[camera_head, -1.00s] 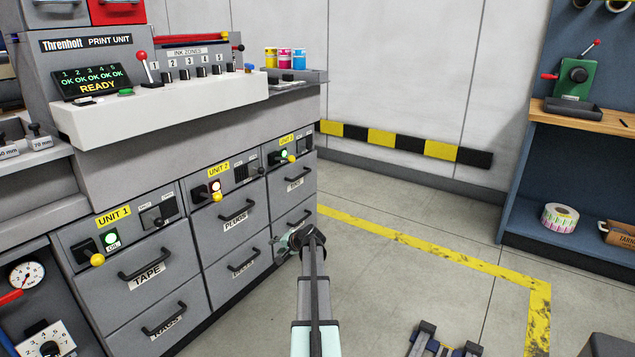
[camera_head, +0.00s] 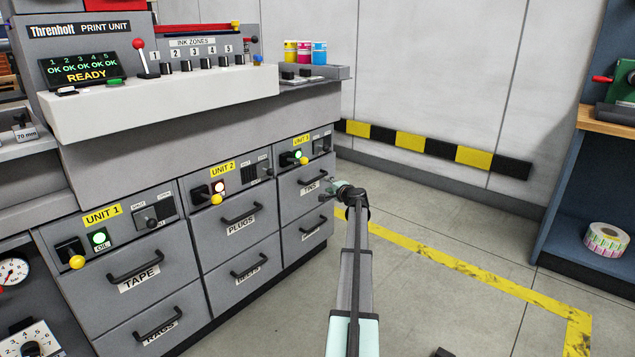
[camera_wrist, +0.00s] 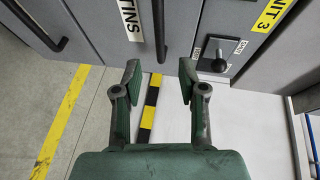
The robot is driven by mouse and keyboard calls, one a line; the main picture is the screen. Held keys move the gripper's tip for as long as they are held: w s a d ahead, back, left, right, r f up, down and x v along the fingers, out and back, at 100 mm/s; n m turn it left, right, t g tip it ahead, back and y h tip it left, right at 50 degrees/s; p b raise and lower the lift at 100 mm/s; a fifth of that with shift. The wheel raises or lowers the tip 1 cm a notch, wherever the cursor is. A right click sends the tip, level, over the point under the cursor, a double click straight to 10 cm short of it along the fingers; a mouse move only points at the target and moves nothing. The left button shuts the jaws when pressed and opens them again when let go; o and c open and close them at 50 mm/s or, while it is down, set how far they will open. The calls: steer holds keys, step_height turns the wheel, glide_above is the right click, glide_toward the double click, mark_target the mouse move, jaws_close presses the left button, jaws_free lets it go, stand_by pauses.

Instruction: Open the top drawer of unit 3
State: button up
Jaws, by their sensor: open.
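Unit 3 (camera_head: 301,140) is the rightmost column of the grey cabinet. Its top drawer, labelled TINS (camera_head: 309,188), is shut. In the wrist view the TINS label (camera_wrist: 130,18) and the drawer's dark bar handle (camera_wrist: 160,28) show at the top. My gripper (camera_head: 334,191) is just in front of this drawer, at about handle height. In the wrist view my gripper (camera_wrist: 160,78) is open and empty. The handle lies ahead, lined up with the gap between the fingers, and seems apart from them. The lower drawer's handle (camera_wrist: 36,26) is at upper left.
Unit 3's switch panel (camera_wrist: 222,58) with a black knob is close to the right finger. Units 1 (camera_head: 102,215) and 2 (camera_head: 222,169) stand to the left, drawers shut. Open floor with a yellow line (camera_head: 470,270) lies to the right.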

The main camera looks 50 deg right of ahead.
mark_target(318, 179)
steer(key=b+x, duration=0.2)
steer(key=x, duration=1)
steer(key=shift+b, duration=0.3)
jaws_close()
